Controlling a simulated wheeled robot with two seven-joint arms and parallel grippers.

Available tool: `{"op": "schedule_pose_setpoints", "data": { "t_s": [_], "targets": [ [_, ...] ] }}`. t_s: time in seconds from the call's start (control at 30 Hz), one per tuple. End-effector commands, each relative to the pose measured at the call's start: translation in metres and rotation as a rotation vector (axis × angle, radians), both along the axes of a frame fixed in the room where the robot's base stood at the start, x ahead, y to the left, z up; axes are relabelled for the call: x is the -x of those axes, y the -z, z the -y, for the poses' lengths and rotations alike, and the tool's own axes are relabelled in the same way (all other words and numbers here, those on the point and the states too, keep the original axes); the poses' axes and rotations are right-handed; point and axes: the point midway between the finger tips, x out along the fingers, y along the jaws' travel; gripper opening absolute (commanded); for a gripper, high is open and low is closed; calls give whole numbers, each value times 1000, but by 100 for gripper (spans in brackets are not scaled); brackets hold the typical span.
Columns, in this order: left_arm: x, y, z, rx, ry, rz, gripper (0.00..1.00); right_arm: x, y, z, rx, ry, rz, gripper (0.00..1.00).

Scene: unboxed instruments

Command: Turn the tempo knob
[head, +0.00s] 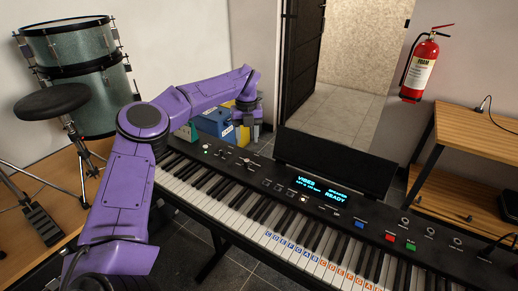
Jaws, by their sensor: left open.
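The black electronic keyboard (262,178) runs diagonally from the centre left to the lower right. Its lit display (320,190) shows blue text. Several small round knobs sit on its panel, including one right of the display (404,221) and others further right (430,231). Their labels are too small to read, so I cannot tell which is the tempo knob. My left gripper (248,122) is open and empty, beyond the keyboard's back edge in the picture, apart from the knobs at the right. The purple left arm covers the keyboard's left end. My right gripper is not in view.
A black music rest (335,163) stands up behind the display. Blue and yellow boxes (215,122) lie behind the left arm. A drum set (75,50) and stool (52,101) stand at left. A wooden shelf (470,130) and red fire extinguisher (419,67) are at right.

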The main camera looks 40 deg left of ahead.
Motion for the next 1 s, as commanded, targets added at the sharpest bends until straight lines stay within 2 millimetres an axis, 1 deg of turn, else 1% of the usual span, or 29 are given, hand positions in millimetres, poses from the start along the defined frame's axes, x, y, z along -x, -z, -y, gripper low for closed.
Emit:
{"op": "schedule_pose_setpoints", "data": {
  "t_s": [0.07,0.17,0.27,0.4,0.5,0.6,0.73,0.97,1.0],
  "targets": [
    [2,-3,-4,17,-20,8,50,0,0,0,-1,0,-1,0],
    [5,3,-6,22,-28,10,50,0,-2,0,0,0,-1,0],
    [7,21,-8,23,-31,7,50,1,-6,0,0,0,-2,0],
    [8,55,-9,21,-32,5,50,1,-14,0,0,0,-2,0],
    [8,75,-9,21,-31,6,50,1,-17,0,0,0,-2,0],
    [6,90,-8,19,-31,7,50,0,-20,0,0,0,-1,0],
    [6,100,-7,20,-29,9,50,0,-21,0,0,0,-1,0],
    [5,102,-7,19,-27,10,50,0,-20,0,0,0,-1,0],
    [5,101,-6,19,-27,10,40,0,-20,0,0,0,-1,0]
  ]
}}
